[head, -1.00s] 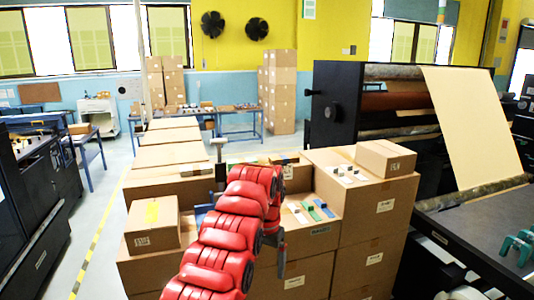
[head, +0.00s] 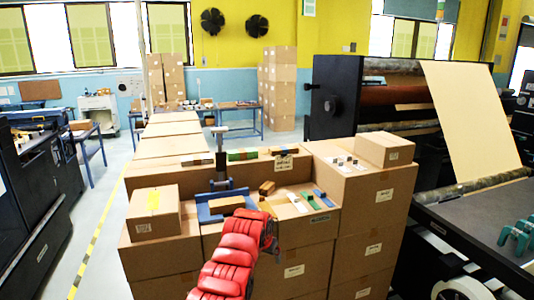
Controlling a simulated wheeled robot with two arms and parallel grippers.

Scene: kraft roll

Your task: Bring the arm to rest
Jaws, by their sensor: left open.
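My left arm (head: 235,258) is red and segmented, and it comes up from the bottom centre of the head view. Its left gripper (head: 274,250) is a small dark shape at the arm's bent end, in front of the stacked cartons. It is open, with nothing seen in it; its fingertips are hard to make out. My right gripper is not in view.
Stacked cartons (head: 290,258) stand close in front. On them are a blue fixture (head: 205,213) with an upright post, a brown block (head: 267,188), coloured strips and a small carton (head: 153,213). A roll machine (head: 335,100) is at right. Clear floor lies left.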

